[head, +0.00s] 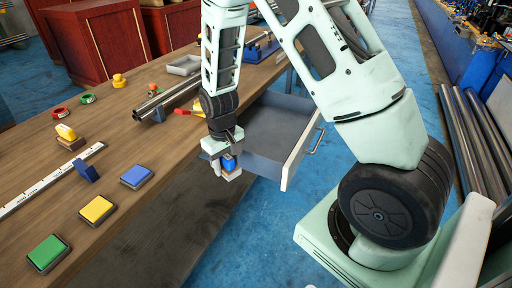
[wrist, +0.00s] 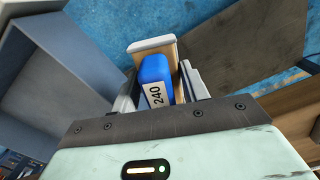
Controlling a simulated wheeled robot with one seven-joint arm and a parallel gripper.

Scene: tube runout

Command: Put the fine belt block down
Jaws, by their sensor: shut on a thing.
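My gripper (head: 224,170) is shut on a blue block with a wooden side (head: 229,163), held in the air near the table's edge, beside the open drawer. In the wrist view the block (wrist: 155,80) sits between the fingers (wrist: 160,85) and bears a label reading 240. A blue pad (head: 137,176), a yellow pad (head: 97,209) and a green pad (head: 48,253) lie in a row on the wooden table (head: 150,225). A yellow block (head: 66,132) on a wooden base and a small dark blue block (head: 87,171) are also on the table.
The grey drawer (head: 285,122) stands open and looks empty; it also shows in the wrist view (wrist: 65,75). A white ruled strip (head: 48,181), metal tubes (head: 165,99), tape rolls (head: 60,112) and a grey tray (head: 184,65) occupy the table.

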